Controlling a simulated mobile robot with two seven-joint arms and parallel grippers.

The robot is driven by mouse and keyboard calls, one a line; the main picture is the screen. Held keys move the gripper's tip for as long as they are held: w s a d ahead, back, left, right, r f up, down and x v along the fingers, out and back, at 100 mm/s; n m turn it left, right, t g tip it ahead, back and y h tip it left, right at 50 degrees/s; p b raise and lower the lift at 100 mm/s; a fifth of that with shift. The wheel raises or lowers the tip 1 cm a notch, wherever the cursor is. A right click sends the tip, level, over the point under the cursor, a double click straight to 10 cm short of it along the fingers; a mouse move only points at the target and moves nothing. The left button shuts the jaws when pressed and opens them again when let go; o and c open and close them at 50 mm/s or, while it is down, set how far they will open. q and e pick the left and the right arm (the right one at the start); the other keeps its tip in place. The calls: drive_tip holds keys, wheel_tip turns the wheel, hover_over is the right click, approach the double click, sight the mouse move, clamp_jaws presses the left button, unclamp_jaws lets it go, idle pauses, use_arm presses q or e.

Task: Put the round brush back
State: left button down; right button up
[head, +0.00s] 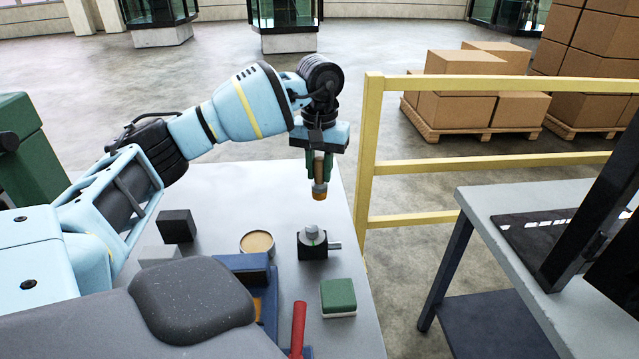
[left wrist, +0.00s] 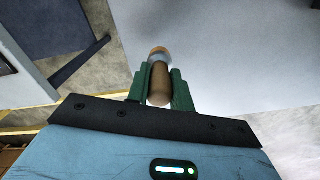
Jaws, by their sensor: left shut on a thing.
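The round brush (head: 320,190) has a brown handle, a pale metal band and an orange-brown tip. My left gripper (head: 320,176) is shut on its handle and holds it upright, tip down, above the back right part of the grey table (head: 348,215). In the left wrist view the brush (left wrist: 160,82) sits between the two green fingers (left wrist: 160,92). Below the brush in the head view, a small black block with a grey round top (head: 313,244) stands on the table, apart from the tip. My right gripper is in neither view.
A round tin with tan contents (head: 258,243), a dark block (head: 177,226), a green block on a white base (head: 338,297), a red handle (head: 298,325) and a blue object (head: 245,266) are on the table. A yellow railing (head: 366,150) stands behind its right edge.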

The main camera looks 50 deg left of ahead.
sight(320, 185)
use_arm(q)
drive_tip(key=shift+f, duration=2.55)
drive_tip(key=shift+f, duration=0.15)
drive_tip(key=c, duration=1.2)
unclamp_jaws()
drive_tip(key=shift+c, duration=0.2)
wheel_tip(320, 185, up, 12)
drive_tip(key=shift+r, duration=0.15)
